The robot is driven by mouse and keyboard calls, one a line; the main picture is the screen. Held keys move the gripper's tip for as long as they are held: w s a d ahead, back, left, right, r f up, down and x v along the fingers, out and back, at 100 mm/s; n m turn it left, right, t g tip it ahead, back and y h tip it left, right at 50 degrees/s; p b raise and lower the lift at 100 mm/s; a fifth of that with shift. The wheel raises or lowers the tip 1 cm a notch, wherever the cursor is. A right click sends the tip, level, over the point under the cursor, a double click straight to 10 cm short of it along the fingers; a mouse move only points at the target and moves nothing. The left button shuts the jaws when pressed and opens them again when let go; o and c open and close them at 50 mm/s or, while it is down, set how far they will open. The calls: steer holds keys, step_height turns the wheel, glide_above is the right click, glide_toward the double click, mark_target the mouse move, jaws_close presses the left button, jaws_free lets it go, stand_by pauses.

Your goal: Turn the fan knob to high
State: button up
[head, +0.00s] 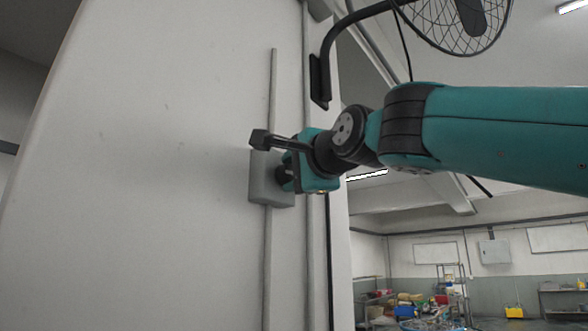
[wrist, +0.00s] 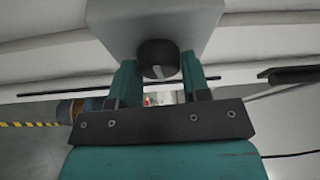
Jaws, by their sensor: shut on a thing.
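The fan knob is a round black knob (wrist: 157,52) with a pale pointer mark on its face, on the front of a grey box. The mark sits at the knob's lower edge in the wrist view, tilted slightly. The box (head: 260,187) is fixed to the white wall in the head view; the wrist view also shows it (wrist: 120,20). My gripper (wrist: 159,72) has its two teal fingers on either side of the knob, shut on it. In the head view my gripper (head: 288,178) is at the box's right side and hides most of the knob. The setting labels cannot be seen.
A caged fan (head: 450,18) hangs at top right on a black bracket (head: 321,75) fixed to the wall. A thin conduit (head: 271,100) runs up and down from the box. Open room with shelves lies beyond the wall at right.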

steer(key=shift+m, duration=0.6)
steer(key=o, duration=0.9)
steer(key=shift+c, duration=0.2)
steer(key=shift+s, duration=0.1)
steer(key=b+v, duration=0.7)
steer(key=v, duration=1)
steer(key=shift+r+b, duration=0.35)
steer(key=shift+r, duration=0.05)
